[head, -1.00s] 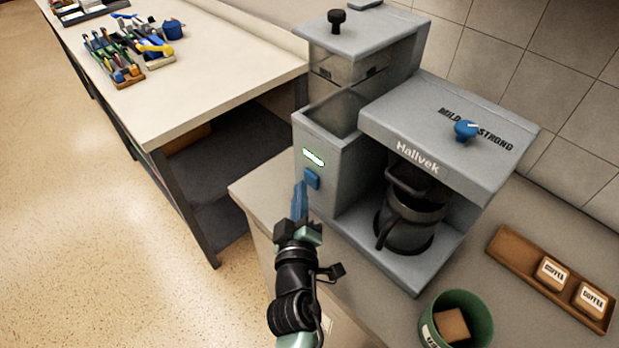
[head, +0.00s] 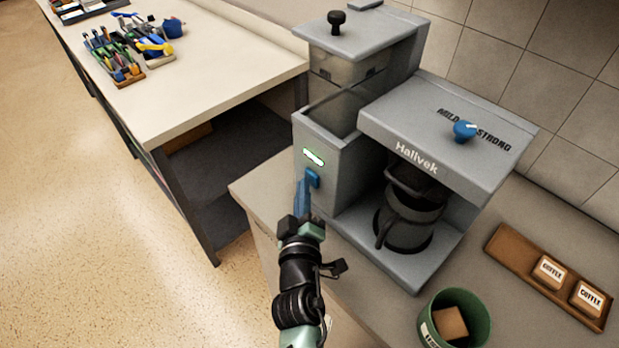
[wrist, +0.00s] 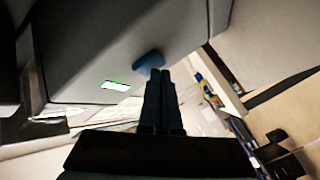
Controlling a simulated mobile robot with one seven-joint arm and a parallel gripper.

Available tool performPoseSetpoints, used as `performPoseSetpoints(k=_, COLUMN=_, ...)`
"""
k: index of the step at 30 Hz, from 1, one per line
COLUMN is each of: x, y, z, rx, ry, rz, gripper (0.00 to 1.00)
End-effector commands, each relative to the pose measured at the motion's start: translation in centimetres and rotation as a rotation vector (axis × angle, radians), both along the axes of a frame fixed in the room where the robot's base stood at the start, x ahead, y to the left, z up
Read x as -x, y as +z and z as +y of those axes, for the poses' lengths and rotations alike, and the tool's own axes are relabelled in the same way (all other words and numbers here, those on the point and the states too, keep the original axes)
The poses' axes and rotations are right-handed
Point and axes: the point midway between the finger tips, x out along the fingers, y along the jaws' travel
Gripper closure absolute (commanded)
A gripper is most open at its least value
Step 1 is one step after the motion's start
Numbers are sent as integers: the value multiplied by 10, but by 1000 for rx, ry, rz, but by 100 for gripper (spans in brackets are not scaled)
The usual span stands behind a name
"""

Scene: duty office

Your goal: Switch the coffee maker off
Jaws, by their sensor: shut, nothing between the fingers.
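The grey coffee maker (head: 440,124) stands on the counter with a dark pot (head: 408,219) in its bay. On its front left panel are a lit green-white display (head: 313,157) and, just below, a blue switch (head: 313,177). In the wrist view the switch (wrist: 149,61) and the display (wrist: 115,86) also show. My gripper (head: 303,185) is shut and empty, its blue fingers upright in front of the panel. The tips are at or just beside the switch and overlap its lower edge in the wrist view. I cannot tell whether they touch it.
A blue knob (head: 465,130) marked mild to strong sits on the lid. A green bin (head: 478,318) and a brown tray (head: 512,250) with coffee packs lie at the right. A workbench (head: 230,62) with tools stands at the left.

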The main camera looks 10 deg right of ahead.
Motion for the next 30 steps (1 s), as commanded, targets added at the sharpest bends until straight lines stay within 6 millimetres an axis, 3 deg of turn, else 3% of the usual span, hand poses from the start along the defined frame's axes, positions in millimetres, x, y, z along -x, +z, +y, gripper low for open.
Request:
performPoseSetpoints(k=10, x=-1, y=-1, z=-2, rx=0, ry=-1, rz=0, gripper=100)
performPoseSetpoints(k=30, x=10, y=-1, z=13, rx=0, ry=-1, rz=1, gripper=100)
